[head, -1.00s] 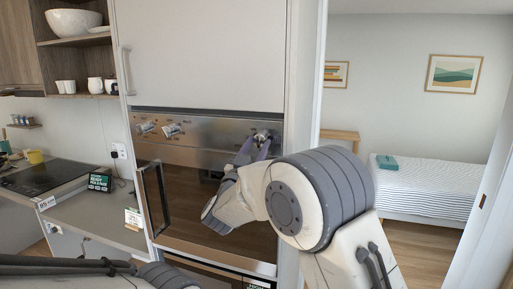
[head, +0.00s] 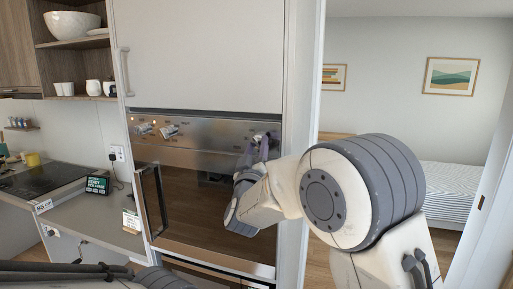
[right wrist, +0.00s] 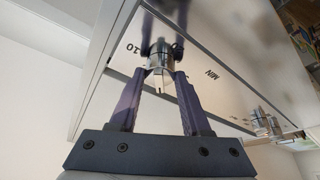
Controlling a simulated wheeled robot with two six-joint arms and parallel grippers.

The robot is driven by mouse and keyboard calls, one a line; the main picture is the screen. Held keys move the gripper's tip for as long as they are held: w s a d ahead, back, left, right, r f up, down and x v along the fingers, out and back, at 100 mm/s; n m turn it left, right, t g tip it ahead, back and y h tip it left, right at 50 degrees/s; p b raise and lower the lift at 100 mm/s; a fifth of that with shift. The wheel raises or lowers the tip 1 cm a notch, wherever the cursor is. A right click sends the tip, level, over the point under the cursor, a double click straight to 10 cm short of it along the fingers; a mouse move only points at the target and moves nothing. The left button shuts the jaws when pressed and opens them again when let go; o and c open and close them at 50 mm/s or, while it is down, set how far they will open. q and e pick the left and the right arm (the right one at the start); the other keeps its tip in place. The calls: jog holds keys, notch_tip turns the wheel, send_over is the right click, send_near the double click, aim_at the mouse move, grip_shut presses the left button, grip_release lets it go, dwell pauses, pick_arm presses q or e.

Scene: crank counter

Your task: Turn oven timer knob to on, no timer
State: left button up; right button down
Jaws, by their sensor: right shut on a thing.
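The oven (head: 205,205) is built into a tall cabinet, with a steel control panel (head: 212,131) across its top. The timer knob (right wrist: 160,58) is a metal knob at the panel's right end. My right gripper (head: 260,145) is on it, and its fingers mostly hide it in the head view. In the right wrist view the two purple fingers of the right gripper (right wrist: 162,85) close on both sides of the knob. The printed marks "10" and "MIN" show on the panel beside it. The knob's exact setting is hard to read. My left gripper is out of view.
Two other knobs (head: 167,132) are at the panel's left end. The oven door handle (head: 153,203) sticks out below them. A counter (head: 105,222) with a hob (head: 45,182) and a small display (head: 97,184) is at left. A doorway to a bedroom opens at right.

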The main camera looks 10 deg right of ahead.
dwell(0.4)
jog(key=shift+c, duration=1.8)
grip_release()
jog(key=b+v, duration=0.5)
jog(key=v, duration=0.5)
jog(key=shift+s, duration=0.2)
jog(key=shift+a, duration=0.1)
